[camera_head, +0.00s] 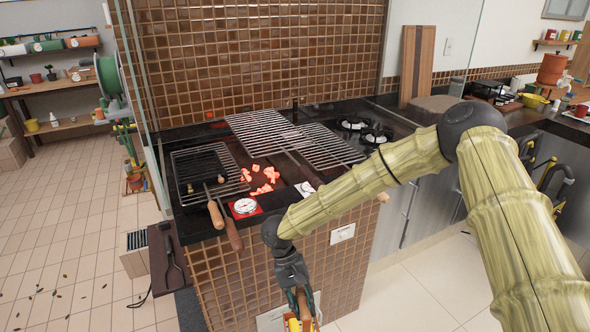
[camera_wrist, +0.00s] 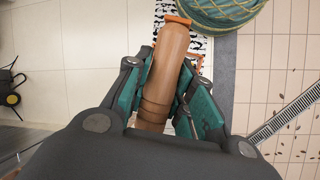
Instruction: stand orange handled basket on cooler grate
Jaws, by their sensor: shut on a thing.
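My gripper (camera_head: 298,300) hangs low in front of the tiled grill counter, at the bottom edge of the head view. In the wrist view its green-padded fingers (camera_wrist: 164,85) are shut on a brown handle (camera_wrist: 166,60) with an orange end. The rest of the held thing is hidden or out of frame, so I cannot tell its full shape. A left grate (camera_head: 235,173), a raised middle grate (camera_head: 262,130) and a right grate (camera_head: 328,147) sit on the counter. Glowing embers (camera_head: 262,178) lie beside the left grate and below the middle one.
A black basket (camera_head: 200,165) rests on the left grate. Wooden-handled tools (camera_head: 232,235) and a dial gauge (camera_head: 244,206) lie at the counter's front. A round green woven thing (camera_wrist: 225,20) is beyond the handle. A glass panel (camera_head: 140,100) stands at the counter's left.

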